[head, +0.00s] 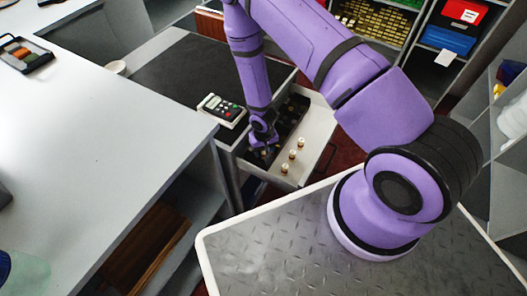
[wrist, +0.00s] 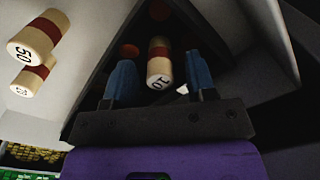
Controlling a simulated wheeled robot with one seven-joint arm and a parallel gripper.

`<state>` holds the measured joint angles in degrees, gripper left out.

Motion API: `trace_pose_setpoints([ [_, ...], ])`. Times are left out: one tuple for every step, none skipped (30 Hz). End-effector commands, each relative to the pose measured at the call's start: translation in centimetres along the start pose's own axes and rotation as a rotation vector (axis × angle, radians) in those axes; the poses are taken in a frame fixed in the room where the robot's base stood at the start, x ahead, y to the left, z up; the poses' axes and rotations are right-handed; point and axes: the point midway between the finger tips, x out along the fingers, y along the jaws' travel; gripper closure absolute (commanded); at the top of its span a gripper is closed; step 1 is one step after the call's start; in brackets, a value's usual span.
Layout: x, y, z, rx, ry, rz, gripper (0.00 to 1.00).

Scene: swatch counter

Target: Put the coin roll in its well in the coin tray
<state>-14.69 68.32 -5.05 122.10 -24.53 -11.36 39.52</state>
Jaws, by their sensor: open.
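The coin tray (head: 290,117) is a dark, long insert in the open drawer. In the wrist view the dark tray (wrist: 184,32) shows round reddish spots, perhaps well bottoms. A cream coin roll (wrist: 159,64) with a dark red band and "10" on its end stands in the tray area between my blue fingertips. My gripper (wrist: 160,76) is open, with a finger on each side of the roll and gaps visible. In the head view my gripper (head: 263,146) is low over the tray's near end and hides the roll. I cannot tell how deep the roll sits.
Several similar rolls stand on the pale drawer floor right of the tray, including one marked "50" (wrist: 35,38). A card terminal (head: 222,110) sits left of my arm. The white counter (head: 95,110) is at left. The drawer walls are close around my gripper.

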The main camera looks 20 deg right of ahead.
Motion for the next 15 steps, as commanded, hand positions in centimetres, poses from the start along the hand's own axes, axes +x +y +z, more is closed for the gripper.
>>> trace_pose_setpoints([
  [-0.8,0.0,-0.1,0.001,0.003,-0.001,0.49],
  [-1.3,0.0,-0.1,0.001,0.003,-0.001,0.49],
  [-2.0,0.0,-0.1,0.001,0.002,-0.001,0.49],
  [-2.5,0.0,-0.1,0.002,0.002,-0.001,0.49],
  [-3.0,0.0,-0.1,0.002,0.002,-0.001,0.49],
  [-3.7,-0.1,-0.1,0.001,0.003,-0.002,0.49],
  [-4.2,0.0,-0.1,0.0,0.003,-0.002,0.49],
  [-4.7,0.0,-0.1,0.0,0.002,-0.002,0.49],
  [-5.4,0.0,-0.1,0.0,0.003,-0.002,0.49],
  [-5.8,0.0,-0.1,0.0,0.002,-0.001,0.49],
  [-6.3,0.0,-0.1,0.001,0.003,-0.002,0.49],
  [-7.0,0.0,-0.1,0.002,0.002,-0.001,0.49],
  [-7.4,0.0,-0.1,0.002,0.002,-0.001,0.49],
  [-7.8,0.0,-0.1,0.002,0.002,-0.001,0.49],
  [-8.3,0.0,-0.1,0.001,0.002,-0.001,0.49],
])
